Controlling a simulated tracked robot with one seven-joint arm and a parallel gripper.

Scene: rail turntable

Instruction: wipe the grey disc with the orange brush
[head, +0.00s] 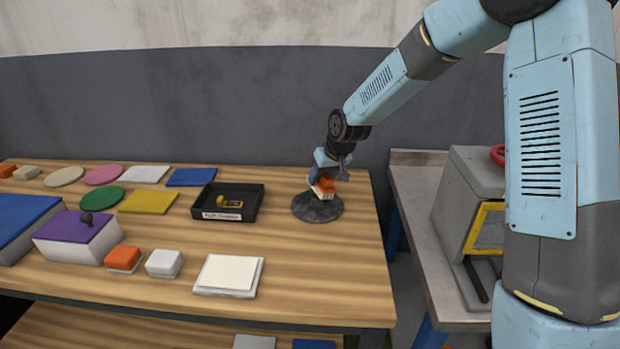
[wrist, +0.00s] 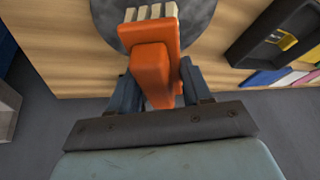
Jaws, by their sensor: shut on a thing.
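The grey disc (head: 318,208) lies on the wooden table near its right end, dark and mottled. The orange brush (head: 324,184) with pale bristles is held over the disc, its bristle end down at the disc's surface; I cannot tell for sure whether it touches. My gripper (head: 330,171) is shut on the brush. In the wrist view the orange brush (wrist: 155,65) sits between the fingers of my gripper (wrist: 152,92), with the cream bristles pointing at the grey disc (wrist: 200,14). Part of the disc is hidden behind the brush.
A black tray (head: 258,212) with a yellow item stands left of the disc. Several coloured flat pieces, a purple-lidded box (head: 70,226), an orange block (head: 124,257), a white block (head: 164,262) and a white slab (head: 229,272) lie further left. A grey bench (head: 425,230) stands to the right.

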